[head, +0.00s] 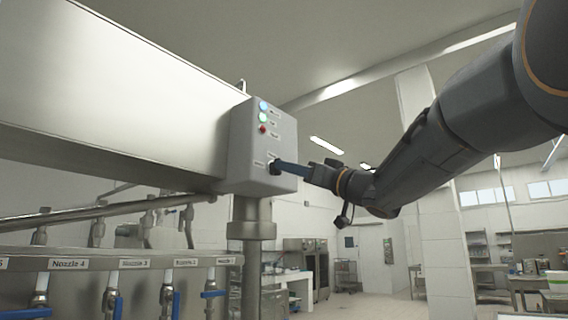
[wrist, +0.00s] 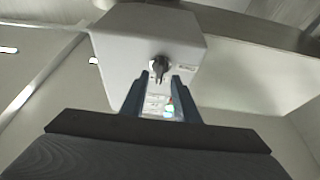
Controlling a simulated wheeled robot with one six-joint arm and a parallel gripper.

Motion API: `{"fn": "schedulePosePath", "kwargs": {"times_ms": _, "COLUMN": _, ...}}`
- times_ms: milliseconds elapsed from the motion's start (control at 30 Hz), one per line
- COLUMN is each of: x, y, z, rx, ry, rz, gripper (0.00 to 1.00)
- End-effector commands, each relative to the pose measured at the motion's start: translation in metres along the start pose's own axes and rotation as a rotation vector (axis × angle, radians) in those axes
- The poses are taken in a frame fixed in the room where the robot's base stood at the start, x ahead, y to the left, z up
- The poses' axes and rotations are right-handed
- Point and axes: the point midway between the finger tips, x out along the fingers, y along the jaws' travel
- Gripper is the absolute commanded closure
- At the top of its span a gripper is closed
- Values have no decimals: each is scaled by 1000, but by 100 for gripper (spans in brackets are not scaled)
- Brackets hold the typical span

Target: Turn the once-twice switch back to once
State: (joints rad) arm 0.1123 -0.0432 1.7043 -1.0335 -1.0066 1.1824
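The once-twice switch (wrist: 159,68) is a dark knob on the face of a pale grey control box (head: 258,140). In the wrist view its handle points down in the picture, slightly left. Small labels flank it but are too small to read. My gripper (wrist: 161,80) is open, with its two blue-grey fingers on either side of the knob's lower end. I cannot tell whether they touch it. In the head view my gripper (head: 279,165) reaches the box face from the right, and its fingers largely hide the switch (head: 273,168).
Blue, green and red round buttons (head: 263,117) sit above the switch on the box. A metal post (head: 250,240) carries the box beside a long steel tank (head: 120,90). Labelled nozzles with blue-handled valves (head: 118,302) stand lower left. Open room lies to the right.

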Motion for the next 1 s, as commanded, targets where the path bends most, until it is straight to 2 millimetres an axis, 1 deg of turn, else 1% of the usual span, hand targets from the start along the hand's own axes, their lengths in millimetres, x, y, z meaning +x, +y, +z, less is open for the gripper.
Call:
{"fn": "schedulePosePath", "kwargs": {"times_ms": 33, "x": 9, "y": 0, "z": -1, "rx": 2, "ry": 0, "rz": -1, "gripper": 72}}
{"fn": "schedulePosePath", "kwargs": {"times_ms": 200, "x": 25, "y": 0, "z": 0, "rx": 2, "ry": 0, "rz": 0, "gripper": 72}}
{"fn": "schedulePosePath", "kwargs": {"times_ms": 333, "x": 29, "y": 1, "z": 0, "rx": 1, "ry": 0, "rz": 2, "gripper": 72}}
{"fn": "schedulePosePath", "kwargs": {"times_ms": 567, "x": 30, "y": 1, "z": 0, "rx": 0, "ry": 0, "rz": 2, "gripper": 72}}
{"fn": "schedulePosePath", "kwargs": {"times_ms": 600, "x": 30, "y": 1, "z": 0, "rx": 0, "ry": 0, "rz": 2, "gripper": 79}}
{"fn": "schedulePosePath", "kwargs": {"times_ms": 733, "x": 30, "y": 1, "z": 0, "rx": 0, "ry": 0, "rz": 3, "gripper": 100}}
{"fn": "schedulePosePath", "kwargs": {"times_ms": 1000, "x": 29, "y": 1, "z": 0, "rx": -9, "ry": 0, "rz": -1, "gripper": 100}}
